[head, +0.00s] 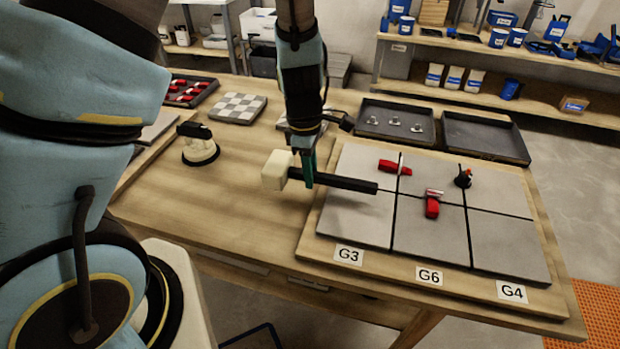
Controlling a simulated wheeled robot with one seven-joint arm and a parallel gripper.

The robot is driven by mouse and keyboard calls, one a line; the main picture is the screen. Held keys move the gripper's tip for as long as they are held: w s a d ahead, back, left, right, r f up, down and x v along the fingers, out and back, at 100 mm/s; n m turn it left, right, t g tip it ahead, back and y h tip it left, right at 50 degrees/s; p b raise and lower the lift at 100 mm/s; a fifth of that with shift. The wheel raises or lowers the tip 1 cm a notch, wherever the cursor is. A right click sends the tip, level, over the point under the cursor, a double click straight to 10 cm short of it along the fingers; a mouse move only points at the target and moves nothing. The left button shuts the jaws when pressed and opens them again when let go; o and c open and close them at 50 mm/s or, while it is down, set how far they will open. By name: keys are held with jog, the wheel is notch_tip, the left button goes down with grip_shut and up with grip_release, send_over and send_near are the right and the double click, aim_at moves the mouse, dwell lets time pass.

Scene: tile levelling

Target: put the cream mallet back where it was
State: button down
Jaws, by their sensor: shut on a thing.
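The cream mallet has a pale block head (276,170) and a long black handle (345,182). My gripper (308,178) is shut on the handle close to the head, with the fingers pointing down. The mallet lies level, head to the left, handle reaching right over the left grey tile of the board. I cannot tell whether it touches the board or hangs just above it. The place where the mallet was before is not marked in this view.
The tile board (322,245) carries grey tiles, red wedges (432,205) and a black-and-red piece (462,177). A suction cup (200,150) stands at left. A checkered tile (238,108), a red-clip tray (210,88) and dark trays (485,138) line the back. The left-front tabletop is clear.

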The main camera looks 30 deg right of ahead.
jog(key=shift+f, duration=1.05)
jog(key=shift+f, duration=0.3)
jog(key=c, duration=0.7)
grip_release()
jog(key=shift+r, duration=0.15)
jog(key=r, duration=1.2)
jog(key=shift+w+a+r, duration=0.15)
jog(key=shift+w+a, duration=0.15)
jog(key=shift+a, duration=0.1)
jog(key=w+a+r+m, duration=0.1)
jog(key=w+a+m, duration=0.1)
jog(key=a, duration=0.8)
jog(key=w+a+r+m+t, duration=0.1)
jog(key=a+m, duration=0.4)
jog(key=a, duration=0.5)
jog(key=w+a+r+m+t, duration=0.1)
jog(key=w+a+r+m, duration=0.1)
jog(key=a, duration=0.8)
jog(key=shift+w+a+r+m+y, duration=0.1)
jog(key=shift+w+r+m+y, duration=0.25)
jog(key=shift+r+m, duration=0.45)
